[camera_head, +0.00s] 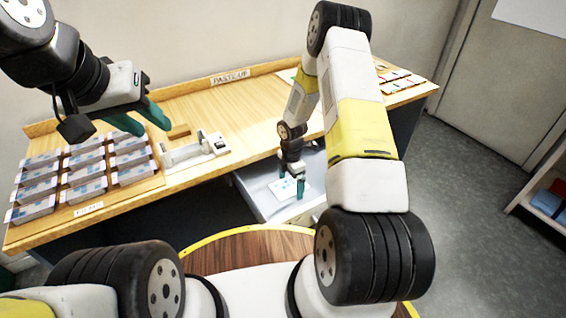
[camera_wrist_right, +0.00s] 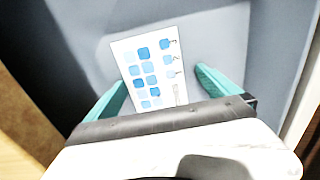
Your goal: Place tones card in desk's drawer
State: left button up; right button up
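The tones card (camera_head: 287,188), white with blue squares, appears to lie on the floor of the open grey drawer (camera_head: 262,199) under the desk. It also shows in the right wrist view (camera_wrist_right: 149,70). My right gripper (camera_head: 291,182) is down in the drawer, directly over the card. Its teal fingers (camera_wrist_right: 163,88) are spread, one on each side of the card, with a gap at the right finger. The card's near end is hidden behind the gripper body. My left gripper (camera_head: 145,122) is raised above the desk's left part, with its fingers apart and empty.
The wooden desk (camera_head: 245,97) carries several stacks of cards (camera_head: 85,172) at the left and a white-grey tool (camera_head: 195,150) near its middle. Small cards (camera_head: 397,80) lie at the far right. A shelf (camera_head: 545,200) stands at the right edge. Drawer walls surround my right gripper.

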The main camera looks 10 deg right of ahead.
notch_tip(320, 180, up, 12)
notch_tip(320, 180, up, 10)
jog(key=m+t, duration=0.1)
jog(key=m, duration=0.3)
send_over(291, 188)
jog(key=s+r+m+t, duration=0.2)
jog(key=s+r+m, duration=0.4)
jog(key=r, duration=0.7)
jog(key=s+a+r+m+t+y, duration=0.1)
jog(key=s+r+m, duration=0.4)
jog(key=s, duration=0.4)
jog(key=s+a+r+m+t+y, duration=0.1)
jog(key=s+r+m+t, duration=0.1)
jog(key=s+r+m, duration=0.4)
jog(key=shift+s+a+r, duration=0.2)
jog(key=shift+s+r, duration=0.1)
jog(key=shift+s, duration=1.4)
